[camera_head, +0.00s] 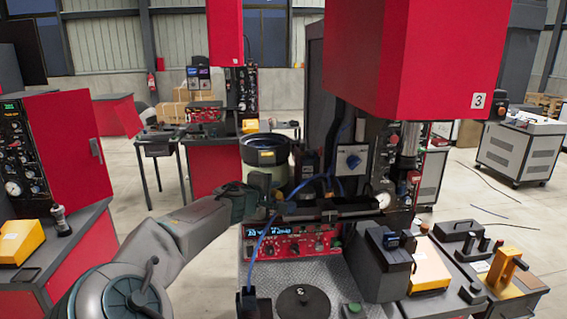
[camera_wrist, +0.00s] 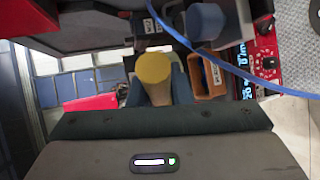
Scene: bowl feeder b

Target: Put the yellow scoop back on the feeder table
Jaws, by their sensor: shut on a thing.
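My gripper (camera_wrist: 156,88) is shut on the yellow scoop (camera_wrist: 154,68), whose round yellow end shows between the two blue-grey fingers in the wrist view. The lower part of the scoop is hidden behind the wrist housing. In the head view my gripper (camera_head: 272,205) is beside the bowl feeder (camera_head: 264,150), just in front of its pale base; I cannot make out the scoop there. The feeder's table is mostly hidden behind my arm and the machine.
A blue cable (camera_head: 270,228) hangs close to my gripper; it also crosses the wrist view (camera_wrist: 240,75). An orange open box (camera_wrist: 210,82) is right of the scoop. A red control panel (camera_head: 295,242) and a patterned metal plate (camera_head: 345,285) are in front. A red cabinet (camera_head: 420,60) overhangs at right.

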